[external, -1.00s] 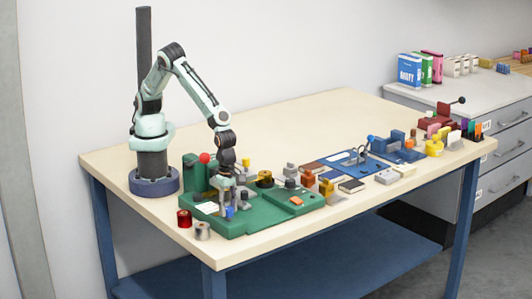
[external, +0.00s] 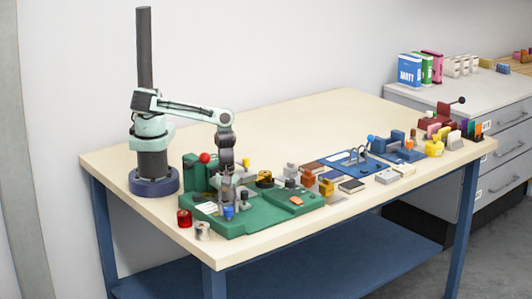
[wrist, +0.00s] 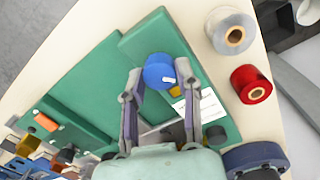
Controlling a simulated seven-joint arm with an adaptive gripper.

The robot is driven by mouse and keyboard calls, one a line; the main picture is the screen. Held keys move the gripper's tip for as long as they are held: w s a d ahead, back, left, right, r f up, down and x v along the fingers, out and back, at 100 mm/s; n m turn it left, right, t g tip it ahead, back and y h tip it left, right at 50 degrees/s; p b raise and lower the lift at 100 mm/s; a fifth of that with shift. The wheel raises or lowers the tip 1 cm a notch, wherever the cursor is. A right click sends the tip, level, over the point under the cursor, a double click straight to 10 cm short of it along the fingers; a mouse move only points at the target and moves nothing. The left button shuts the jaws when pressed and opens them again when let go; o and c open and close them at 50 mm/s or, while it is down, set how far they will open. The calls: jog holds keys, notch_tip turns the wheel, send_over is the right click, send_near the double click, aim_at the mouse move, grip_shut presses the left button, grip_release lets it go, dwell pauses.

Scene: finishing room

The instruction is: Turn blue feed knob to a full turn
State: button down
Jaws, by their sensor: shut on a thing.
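The blue feed knob (wrist: 157,68) is round with a white pointer mark, which points toward the right in the wrist view. It sits on the green machine base (wrist: 95,82) and also shows in the external view (external: 229,212), near the base's front edge. My gripper (wrist: 159,73) is over the knob with one finger on each side of it, shut on it. In the external view my gripper (external: 230,205) points straight down at the knob. The fingers hide parts of the knob's sides.
A red spool (wrist: 251,84) and a silver spool (wrist: 232,30) stand on the tabletop beside the base. A white label card (wrist: 208,106) lies on the base near the knob. Several small blocks and fixtures crowd the table to the right in the external view.

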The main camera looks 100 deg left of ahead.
aim_at(228, 209)
jog(key=c, duration=0.8)
grip_release()
jog(key=shift+r, duration=0.1)
notch_tip(228, 209, up, 12)
jog(key=shift+s+f, duration=0.1)
